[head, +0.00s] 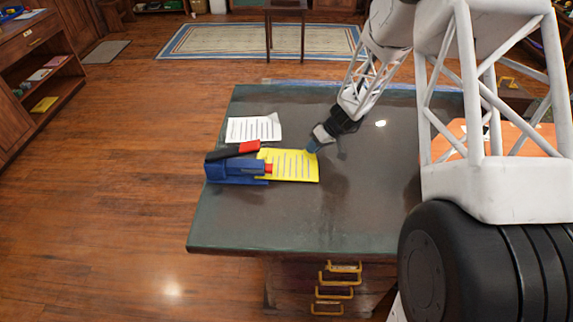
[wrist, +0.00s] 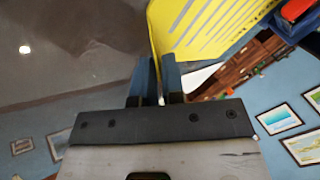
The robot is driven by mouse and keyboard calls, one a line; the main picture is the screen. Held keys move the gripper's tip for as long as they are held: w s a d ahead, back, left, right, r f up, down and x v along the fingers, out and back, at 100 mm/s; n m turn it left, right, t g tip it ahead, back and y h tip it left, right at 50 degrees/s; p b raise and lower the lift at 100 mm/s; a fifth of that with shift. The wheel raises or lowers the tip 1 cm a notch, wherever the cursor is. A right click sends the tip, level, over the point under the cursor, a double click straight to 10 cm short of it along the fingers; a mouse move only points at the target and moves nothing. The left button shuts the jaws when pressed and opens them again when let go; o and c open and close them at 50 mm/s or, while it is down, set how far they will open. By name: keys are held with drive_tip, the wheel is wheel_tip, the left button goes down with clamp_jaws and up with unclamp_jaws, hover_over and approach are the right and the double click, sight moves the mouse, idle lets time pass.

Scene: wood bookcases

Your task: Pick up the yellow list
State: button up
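The yellow list (head: 293,168) is a sheet with dark lines, near the left side of the dark tabletop (head: 350,215). Its left end is beside a blue and red stapler-like object (head: 235,168), which partly covers it. My gripper (head: 312,147) is at the list's upper right corner. In the wrist view the list (wrist: 205,25) fills the top, and the blue fingers of my gripper (wrist: 160,62) are close together with a thin yellow edge between them. They appear shut on that edge. Whether the sheet is lifted is hard to tell.
A white lined sheet (head: 253,129) lies just behind the stapler-like object. The middle and front of the tabletop are clear. Drawers with brass handles (head: 340,280) are below. A bookcase (head: 35,65) stands at the left.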

clamp_jaws()
drive_tip(key=shift+r, duration=0.15)
drive_tip(key=shift+s+r, duration=0.1)
drive_tip(key=shift+r, duration=0.6)
drive_tip(key=s, duration=4.4)
drive_tip(key=shift+s, duration=0.4)
drive_tip(key=shift+f, duration=0.1)
drive_tip(key=shift+d, duration=0.35)
drive_tip(key=shift+d, duration=0.7)
